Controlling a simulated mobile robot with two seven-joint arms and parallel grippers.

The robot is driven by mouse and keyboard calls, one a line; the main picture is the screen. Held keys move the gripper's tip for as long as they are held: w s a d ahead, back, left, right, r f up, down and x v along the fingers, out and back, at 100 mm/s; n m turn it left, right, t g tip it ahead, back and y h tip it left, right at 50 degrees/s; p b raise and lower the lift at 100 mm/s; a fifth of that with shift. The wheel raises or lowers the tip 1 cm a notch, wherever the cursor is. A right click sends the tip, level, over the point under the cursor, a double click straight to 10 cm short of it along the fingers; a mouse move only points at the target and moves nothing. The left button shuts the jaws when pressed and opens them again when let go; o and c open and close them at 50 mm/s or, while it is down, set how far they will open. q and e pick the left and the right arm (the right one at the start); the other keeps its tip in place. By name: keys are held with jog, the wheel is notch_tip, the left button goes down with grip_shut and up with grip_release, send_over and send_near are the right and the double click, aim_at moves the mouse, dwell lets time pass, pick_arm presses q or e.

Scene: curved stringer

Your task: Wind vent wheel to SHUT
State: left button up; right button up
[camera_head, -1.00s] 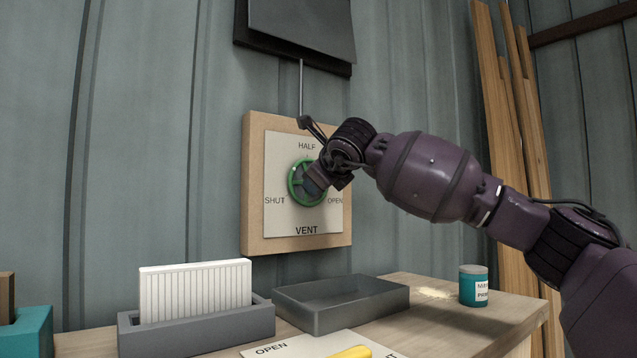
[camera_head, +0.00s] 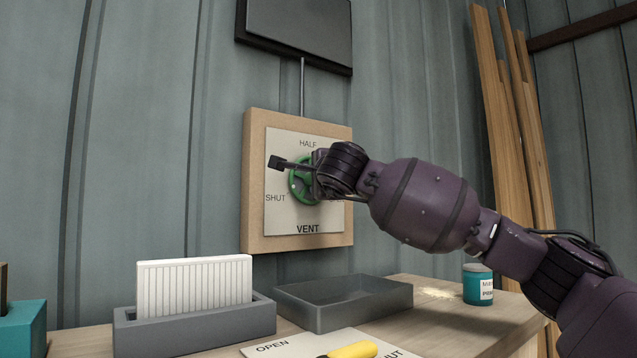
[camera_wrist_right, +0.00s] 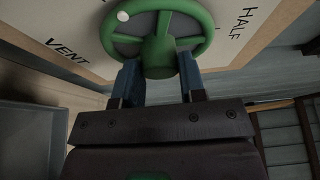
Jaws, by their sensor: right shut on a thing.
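The green vent wheel (camera_head: 301,184) sits on a pale plate (camera_head: 285,222) marked HALF, SHUT and VENT, on a wooden board on the wall. My right gripper, seen in the wrist view (camera_wrist_right: 160,78), is shut on the wheel, its two blue fingers either side of the hub. In the head view my right wrist hides the wheel's right part and the OPEN mark. The wheel's white dot lies at its left, slightly below the centre, near SHUT. It also shows at the wheel's upper left in the wrist view. My left gripper is out of view.
Below on the bench are a grey holder (camera_head: 190,330) with a white ribbed panel (camera_head: 195,287), an empty grey tray (camera_head: 345,315), a teal jar (camera_head: 478,285) and a card marked OPEN and SHUT with a yellow object (camera_head: 352,350). Timber (camera_head: 515,130) leans at right.

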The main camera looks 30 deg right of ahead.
jog(key=shift+f+n+t, duration=0.15)
jog(key=shift+n+t, duration=0.25)
jog(key=shift+n, duration=0.6)
jog(key=o, duration=0.9)
jog(key=b+v, duration=0.1)
jog(key=v, duration=0.9)
jog(key=shift+s+a, duration=0.1)
jog(key=shift+s, duration=0.3)
